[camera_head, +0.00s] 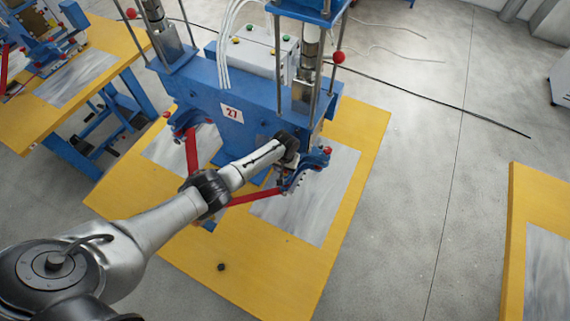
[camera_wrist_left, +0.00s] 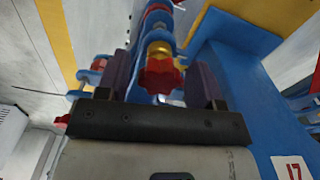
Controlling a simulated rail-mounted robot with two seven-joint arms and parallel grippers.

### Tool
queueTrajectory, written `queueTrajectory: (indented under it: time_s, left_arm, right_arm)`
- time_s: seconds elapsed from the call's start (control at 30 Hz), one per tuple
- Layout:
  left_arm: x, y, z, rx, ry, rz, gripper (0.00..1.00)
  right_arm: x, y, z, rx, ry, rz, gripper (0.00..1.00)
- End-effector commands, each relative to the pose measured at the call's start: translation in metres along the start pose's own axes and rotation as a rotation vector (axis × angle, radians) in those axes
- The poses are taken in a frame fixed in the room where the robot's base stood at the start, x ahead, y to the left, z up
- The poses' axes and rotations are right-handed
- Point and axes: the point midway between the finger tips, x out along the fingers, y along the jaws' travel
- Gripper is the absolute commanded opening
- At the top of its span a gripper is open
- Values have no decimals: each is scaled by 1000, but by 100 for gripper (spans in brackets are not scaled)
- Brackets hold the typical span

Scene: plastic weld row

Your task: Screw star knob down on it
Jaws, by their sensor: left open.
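A red star knob (camera_wrist_left: 163,77) shows in the left wrist view, in front of a yellow, brass-like piece (camera_wrist_left: 160,48) on a blue part. My left gripper (camera_wrist_left: 161,80) is open, with one dark finger on each side of the red knob. I cannot tell whether the fingers touch it. My right gripper is not in view.
The blue machine (camera_head: 240,112) stands on a yellow table (camera_head: 262,275) with grey plates (camera_head: 325,205). Red bars (camera_head: 192,152) reach out by the clamps. A small dark round piece (camera_head: 221,267) lies near the table's front. Another yellow table (camera_head: 518,230) stands at right.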

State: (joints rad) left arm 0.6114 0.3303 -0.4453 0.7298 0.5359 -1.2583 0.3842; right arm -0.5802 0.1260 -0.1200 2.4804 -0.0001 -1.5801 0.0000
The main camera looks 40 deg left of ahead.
Motion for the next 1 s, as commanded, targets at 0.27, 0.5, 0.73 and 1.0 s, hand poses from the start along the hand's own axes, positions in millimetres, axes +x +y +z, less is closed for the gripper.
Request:
queueTrajectory:
  time_s: [0.27,0.5,0.73,1.0]
  left_arm:
    - [1,2,0,-470,-2,3,61]
    - [1,2,0,-849,-2,2,61]
    - [1,1,0,-1067,-1,0,61]
    - [1,1,0,-1097,-1,0,61]
  right_arm:
    - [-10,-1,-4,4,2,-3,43]
    - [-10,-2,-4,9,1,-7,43]
    - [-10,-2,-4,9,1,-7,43]
    - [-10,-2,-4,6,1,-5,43]
